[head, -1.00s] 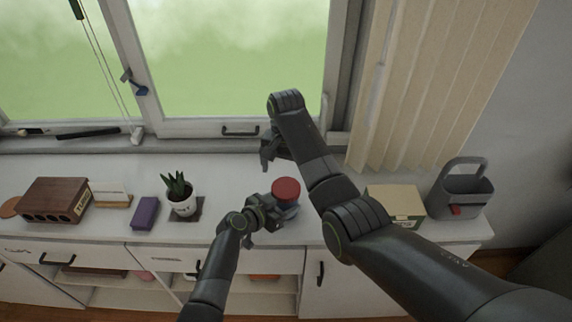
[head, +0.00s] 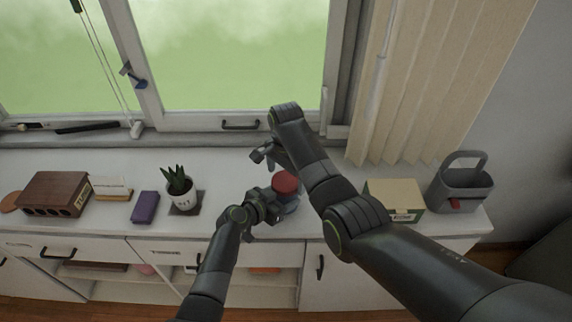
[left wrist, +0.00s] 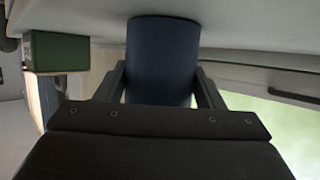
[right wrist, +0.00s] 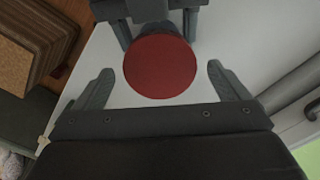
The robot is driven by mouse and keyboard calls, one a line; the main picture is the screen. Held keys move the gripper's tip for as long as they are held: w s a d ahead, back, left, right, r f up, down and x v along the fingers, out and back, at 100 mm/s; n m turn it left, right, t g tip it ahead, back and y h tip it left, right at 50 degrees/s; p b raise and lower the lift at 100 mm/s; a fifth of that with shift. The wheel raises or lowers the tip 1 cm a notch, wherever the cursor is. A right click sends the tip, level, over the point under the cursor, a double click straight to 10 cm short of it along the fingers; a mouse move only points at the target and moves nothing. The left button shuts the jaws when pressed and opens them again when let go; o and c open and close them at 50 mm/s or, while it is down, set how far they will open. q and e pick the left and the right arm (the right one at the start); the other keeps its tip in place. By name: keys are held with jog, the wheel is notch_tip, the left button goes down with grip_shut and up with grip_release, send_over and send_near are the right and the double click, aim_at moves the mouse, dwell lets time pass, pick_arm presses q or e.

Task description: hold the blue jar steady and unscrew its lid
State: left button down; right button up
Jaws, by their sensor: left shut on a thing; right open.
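The blue jar (head: 290,205) stands on the white counter with its red lid (head: 285,182) on top. My left gripper (head: 268,208) is shut on the jar's body from the left. In the left wrist view the dark blue jar (left wrist: 162,55) sits between the two fingers. My right gripper (head: 268,155) is open above and behind the jar in the head view, partly hidden by its own arm. In the right wrist view the round red lid (right wrist: 160,66) lies between and slightly beyond the spread fingertips, apart from both.
On the counter (head: 230,175) a potted plant (head: 180,190), a purple box (head: 145,207) and a brown block (head: 52,193) stand to the left. A cardboard box (head: 394,195) and a grey caddy (head: 461,188) stand to the right. The window is behind.

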jog(key=shift+f, duration=0.65)
jog(key=c, duration=1)
jog(key=n, duration=0.5)
jog(key=shift+n, duration=0.3)
jog(key=n, duration=0.4)
jog(key=shift+n, duration=0.3)
jog(key=o, duration=1.1)
jog(key=shift+r, duration=0.15)
